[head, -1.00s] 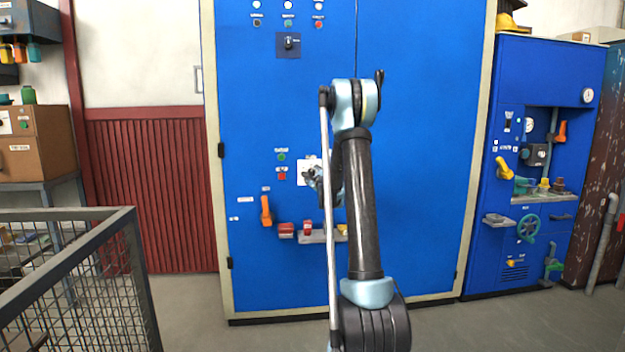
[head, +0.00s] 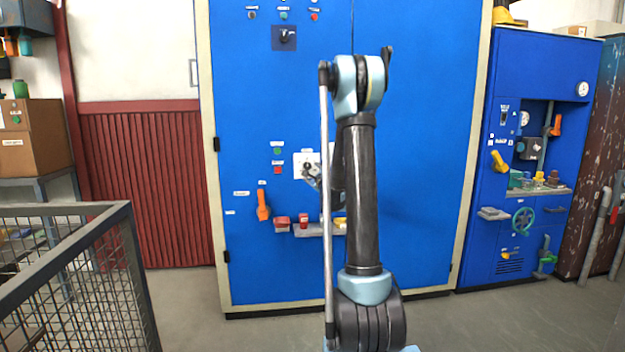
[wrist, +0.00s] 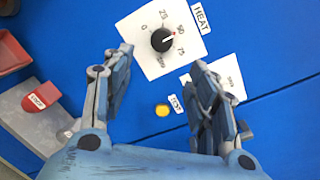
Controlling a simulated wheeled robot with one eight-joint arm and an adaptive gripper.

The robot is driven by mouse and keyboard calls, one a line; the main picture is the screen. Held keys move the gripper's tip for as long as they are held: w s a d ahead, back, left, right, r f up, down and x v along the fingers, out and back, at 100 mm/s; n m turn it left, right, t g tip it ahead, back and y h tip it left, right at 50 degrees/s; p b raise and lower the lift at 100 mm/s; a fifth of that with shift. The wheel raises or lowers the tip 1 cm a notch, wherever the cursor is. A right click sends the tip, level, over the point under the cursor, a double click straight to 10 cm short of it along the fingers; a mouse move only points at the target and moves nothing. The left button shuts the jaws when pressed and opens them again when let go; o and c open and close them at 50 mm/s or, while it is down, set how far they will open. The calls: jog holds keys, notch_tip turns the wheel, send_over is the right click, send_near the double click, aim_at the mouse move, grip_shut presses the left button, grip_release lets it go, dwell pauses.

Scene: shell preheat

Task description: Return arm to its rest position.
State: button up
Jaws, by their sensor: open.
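My gripper (wrist: 162,62) is open, with nothing between its fingers in the wrist view. It faces the blue cabinet front. The fingers look apart from the knob. In the head view the dial plate (head: 301,160) shows left of my arm, and my gripper is mostly hidden behind the arm.
The blue cabinet (head: 415,150) carries an orange handle (head: 263,205), a red STOP part (wrist: 36,102) and a yellow button (wrist: 162,109). A mesh-sided rail (head: 100,280) stands front left. A smaller blue unit (head: 520,235) stands right. Floor is open between.

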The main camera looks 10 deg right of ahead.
jog(key=s+a+n+g+y, duration=0.2)
jog(key=s+a+n, duration=0.25)
jog(key=s, duration=0.45)
jog(key=s+a+n+g+y, duration=0.1)
jog(key=s+a+n+g, duration=0.2)
jog(key=s+n, duration=0.45)
jog(key=s+a+n+g+y, duration=0.2)
jog(key=s+a+n, duration=0.2)
jog(key=s, duration=0.6)
jog(key=s+d+f+n+g+h, duration=0.2)
jog(key=s+f, duration=0.3)
jog(key=s, duration=0.6)
jog(key=s+d+f+n+g+h, duration=0.2)
jog(key=s+f, duration=0.4)
jog(key=s, duration=0.5)
jog(key=s+d+f+n+g+h, duration=0.2)
jog(key=s+d+f+n+g, duration=0.2)
jog(key=s, duration=0.7)
jog(key=shift+s+d+f+n+g+h, duration=0.3)
jog(key=shift+d+f+n, duration=0.4)
jog(key=shift+d, duration=0.35)
